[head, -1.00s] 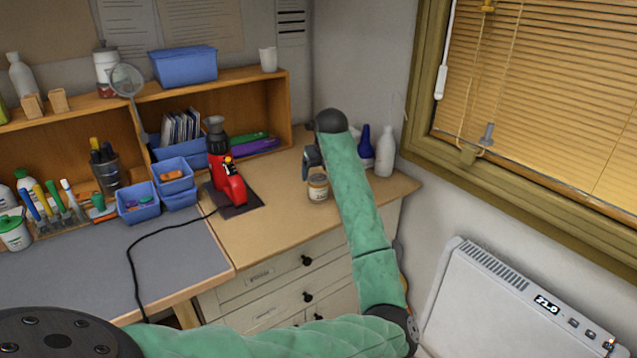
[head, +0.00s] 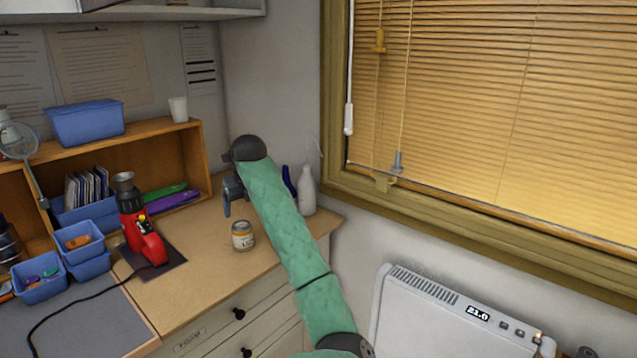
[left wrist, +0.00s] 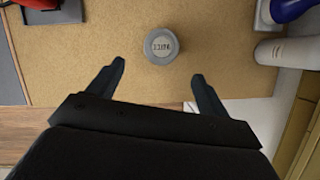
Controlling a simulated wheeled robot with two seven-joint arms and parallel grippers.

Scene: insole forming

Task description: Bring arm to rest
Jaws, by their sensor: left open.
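My left arm, in a green sleeve, reaches across the head view to the wooden desk. My left gripper (head: 229,193) hangs above the desk top, beside and a little higher than a small labelled jar (head: 243,236). In the left wrist view the two dark fingers (left wrist: 157,85) are spread apart with nothing between them. The jar's round grey lid (left wrist: 160,46) shows ahead of the fingertips, apart from them. The jar stands upright on the desk. My right gripper is not in view.
A red heat tool (head: 140,232) stands on a dark pad, left of the jar. White (head: 306,190) and blue (head: 288,181) bottles stand behind my arm. Blue bins (head: 83,247) are at left. A white heater (head: 450,315) stands below the window blind (head: 500,120). Bare desk surrounds the jar.

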